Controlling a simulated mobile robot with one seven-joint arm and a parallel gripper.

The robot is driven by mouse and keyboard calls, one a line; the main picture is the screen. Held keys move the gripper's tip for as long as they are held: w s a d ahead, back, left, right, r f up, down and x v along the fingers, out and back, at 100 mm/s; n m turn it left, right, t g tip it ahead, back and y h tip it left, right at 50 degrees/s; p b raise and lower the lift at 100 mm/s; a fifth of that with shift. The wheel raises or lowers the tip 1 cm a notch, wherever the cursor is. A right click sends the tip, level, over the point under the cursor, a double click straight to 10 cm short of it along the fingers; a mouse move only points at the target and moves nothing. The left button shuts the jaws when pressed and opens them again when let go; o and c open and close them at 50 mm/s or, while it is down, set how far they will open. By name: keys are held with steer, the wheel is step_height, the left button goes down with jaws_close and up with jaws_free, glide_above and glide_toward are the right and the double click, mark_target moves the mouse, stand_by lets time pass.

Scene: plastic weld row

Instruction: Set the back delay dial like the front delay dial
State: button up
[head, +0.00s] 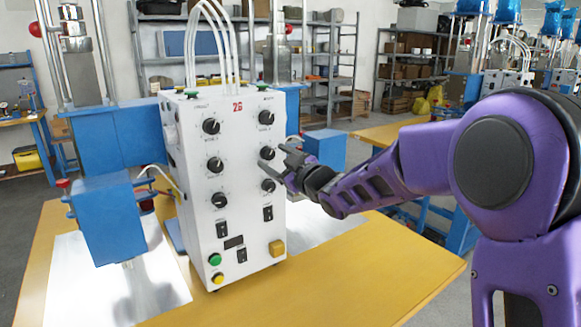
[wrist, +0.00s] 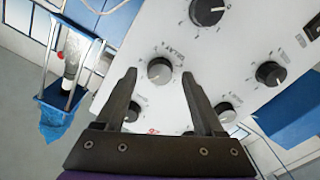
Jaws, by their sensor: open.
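The white control box in the head view (head: 240,215) carries two columns of black dials with pale pointers. The left column has a top dial (head: 211,126), a middle dial (head: 215,164) and a bottom dial (head: 219,200). The right column has a top dial (head: 266,117), a middle dial (head: 267,153) and a bottom dial (head: 268,185). My gripper (wrist: 159,76) is open and empty. Its fingers point at the panel, with one dial (wrist: 160,70) framed between the fingertips; contact cannot be told.
Nearby dials in the wrist view are a large one (wrist: 207,10) and one to the right (wrist: 269,73). The yellow table (head: 350,275) is clear at right.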

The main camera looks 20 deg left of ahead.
steer(key=v, duration=1.7)
steer(key=shift+d, duration=0.1)
